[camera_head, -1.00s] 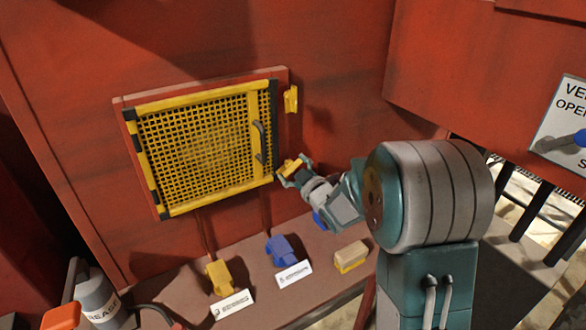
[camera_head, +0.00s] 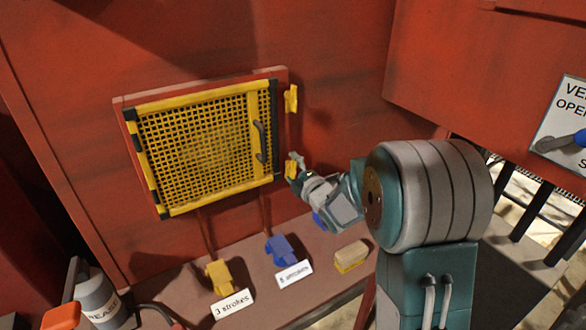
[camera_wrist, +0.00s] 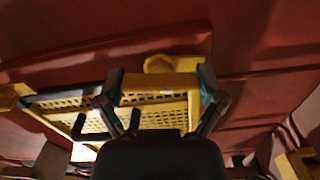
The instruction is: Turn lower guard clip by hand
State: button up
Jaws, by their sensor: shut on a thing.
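The yellow mesh guard (camera_head: 200,145) sits closed in its red frame on the red wall, with a dark handle (camera_head: 259,140) at its right side. The upper yellow clip (camera_head: 291,99) stands upright beside the frame's upper right corner. My gripper (camera_head: 295,168) is at the guard's lower right corner, shut on the lower yellow clip (camera_wrist: 160,92). In the head view my fingers hide part of this clip, which looks roughly upright.
Below on the ledge stand a yellow fitting (camera_head: 219,277) labelled "3 strokes" and a blue fitting (camera_head: 281,249) labelled "5 strokes". A tan and yellow block (camera_head: 351,256) lies to their right. A grease container (camera_head: 98,298) stands at lower left.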

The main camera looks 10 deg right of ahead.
jog(key=shift+a+f+n, duration=0.1)
jog(key=shift+n, duration=0.5)
jog(key=shift+f, duration=0.1)
jog(key=o, duration=0.8)
jog(key=shift+o, duration=0.2)
jog(key=shift+a, duration=0.1)
jog(key=v, duration=1.2)
jog(key=shift+w, duration=0.1)
